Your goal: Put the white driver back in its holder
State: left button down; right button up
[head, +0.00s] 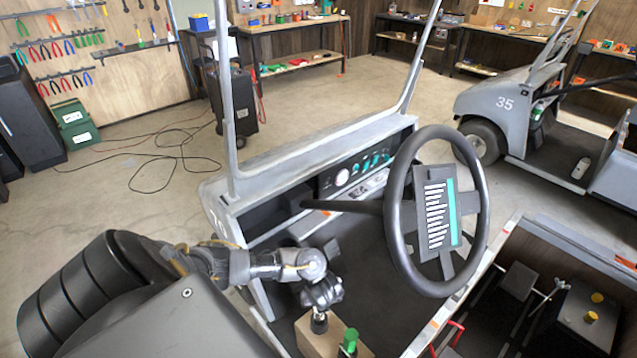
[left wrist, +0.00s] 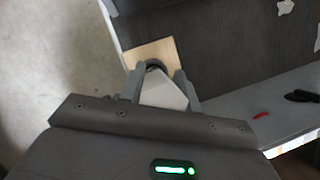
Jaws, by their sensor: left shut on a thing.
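My left gripper (head: 319,316) reaches down over a light wooden block (head: 312,345) at the bottom of the head view. In the left wrist view its two fingers (left wrist: 159,84) are closed on a white piece (left wrist: 160,94), which I take to be the white driver. The wooden block (left wrist: 165,48) lies just beyond the fingertips, with a dark round shape in front of it. I cannot tell whether the driver is in the block or above it. A green handle (head: 348,342) stands at the block, right of the gripper. My right gripper is not in view.
The cart's steering wheel (head: 404,220) and dashboard (head: 368,165) stand right of and beyond my left arm. A grey ledge (left wrist: 235,105) carries a small red item (left wrist: 261,115) and a black item (left wrist: 300,96). The cart's dark floor (head: 385,290) is mostly clear.

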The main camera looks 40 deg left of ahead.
pick_arm(q)
jog(key=shift+f+b, duration=1.6)
jog(key=shift+f, duration=0.25)
jog(key=c, duration=0.9)
grip_release()
jog(key=p+v, duration=0.8)
jog(key=v, duration=0.3)
jog(key=shift+a, duration=0.15)
